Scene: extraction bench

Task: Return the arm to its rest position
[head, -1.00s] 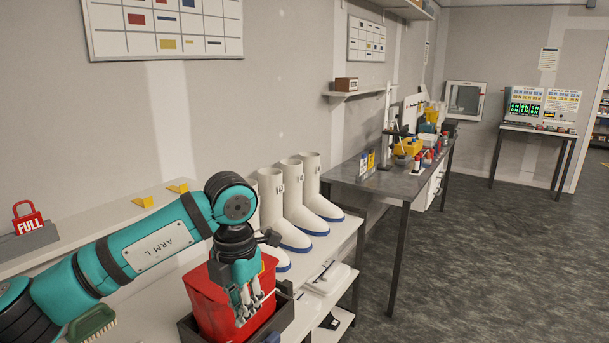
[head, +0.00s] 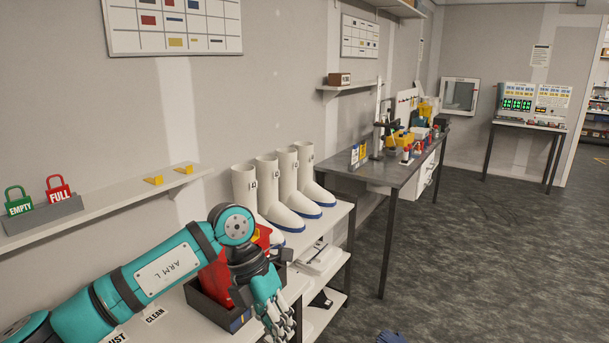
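My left arm comes in from the lower left. Its gripper (head: 279,318) hangs with the fingers pointing down, in front of the bench's near edge and beside the red container (head: 218,283). I see nothing held in it, but the fingers overlap and their gap does not show. The red container stands in a dark tray (head: 222,313) on the white bench, partly hidden behind my arm. My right gripper is not in view.
Several white boots (head: 270,190) stand on the bench behind the gripper. Green EMPTY and red FULL lock-shaped signs (head: 58,190) stand on the wall ledge. A dark table (head: 385,172) with lab items is further back. Open floor (head: 470,260) lies to the right.

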